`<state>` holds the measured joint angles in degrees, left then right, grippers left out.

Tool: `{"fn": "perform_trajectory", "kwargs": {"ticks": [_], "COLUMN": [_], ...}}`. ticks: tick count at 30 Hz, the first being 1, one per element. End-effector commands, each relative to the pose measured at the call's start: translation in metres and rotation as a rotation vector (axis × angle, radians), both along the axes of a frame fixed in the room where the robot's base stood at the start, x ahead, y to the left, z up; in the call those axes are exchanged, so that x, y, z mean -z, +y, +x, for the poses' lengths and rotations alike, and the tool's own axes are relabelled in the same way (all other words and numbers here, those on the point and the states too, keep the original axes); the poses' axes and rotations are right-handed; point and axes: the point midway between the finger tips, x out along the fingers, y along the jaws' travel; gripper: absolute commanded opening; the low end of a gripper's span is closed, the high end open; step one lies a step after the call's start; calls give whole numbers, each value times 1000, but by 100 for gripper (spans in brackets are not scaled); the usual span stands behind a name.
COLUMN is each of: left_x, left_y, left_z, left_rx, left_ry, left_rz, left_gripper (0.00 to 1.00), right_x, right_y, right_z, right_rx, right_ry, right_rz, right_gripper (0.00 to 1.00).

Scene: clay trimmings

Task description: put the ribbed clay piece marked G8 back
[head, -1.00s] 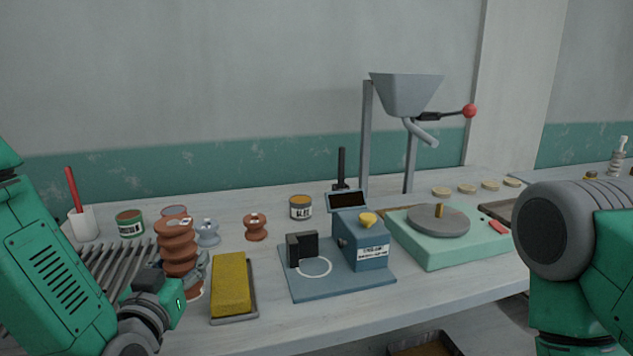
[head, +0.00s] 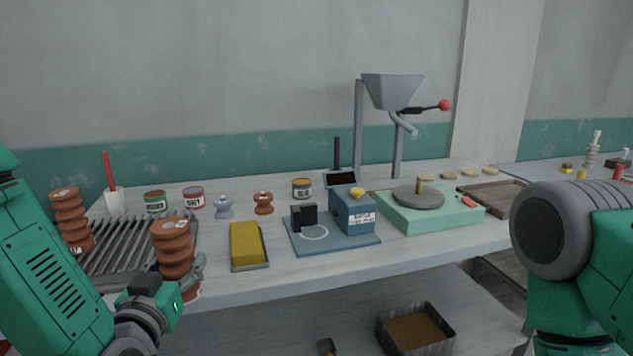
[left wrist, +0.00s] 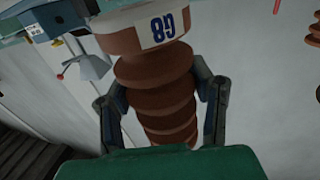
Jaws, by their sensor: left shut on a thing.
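The ribbed reddish-brown clay piece (head: 171,243) is in my left gripper (head: 183,277), about upright, at the front of the slatted rack (head: 118,258) in the head view. The left wrist view shows the same ribbed piece (left wrist: 158,100) between the two fingers of my left gripper (left wrist: 160,108). A pale band on its end reads G8. I cannot tell whether its lower end touches anything. A similar ribbed piece (head: 70,218) stands at the rack's left side. My right gripper is out of view.
A yellow block on a tray (head: 246,244) lies just right of the held piece. A blue device (head: 354,212), a green wheel unit (head: 432,212) and a hopper (head: 392,90) stand farther right. Small jars and spools line the back. A bin (head: 415,330) is below the bench.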

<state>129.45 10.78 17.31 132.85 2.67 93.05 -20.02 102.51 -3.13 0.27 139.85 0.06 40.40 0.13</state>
Motion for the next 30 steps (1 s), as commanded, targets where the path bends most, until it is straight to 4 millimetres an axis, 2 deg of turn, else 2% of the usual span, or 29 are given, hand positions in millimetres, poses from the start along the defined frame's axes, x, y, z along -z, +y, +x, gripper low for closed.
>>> {"fn": "perform_trajectory", "kwargs": {"ticks": [8,21,25,30], "left_x": [39,115,127,130], "left_y": [0,0,0,0], "left_z": [-10,-53,-63,-65], "left_rx": [-3,-1,1,1], "left_ry": [4,4,0,-3], "left_rz": [5,4,2,-1], "left_gripper": [0,0,0,0], "right_x": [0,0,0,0], "right_y": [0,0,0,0], "right_z": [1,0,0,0], "right_rx": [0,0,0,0], "right_ry": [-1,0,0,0], "right_rz": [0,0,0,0], "right_gripper": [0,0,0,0]}}
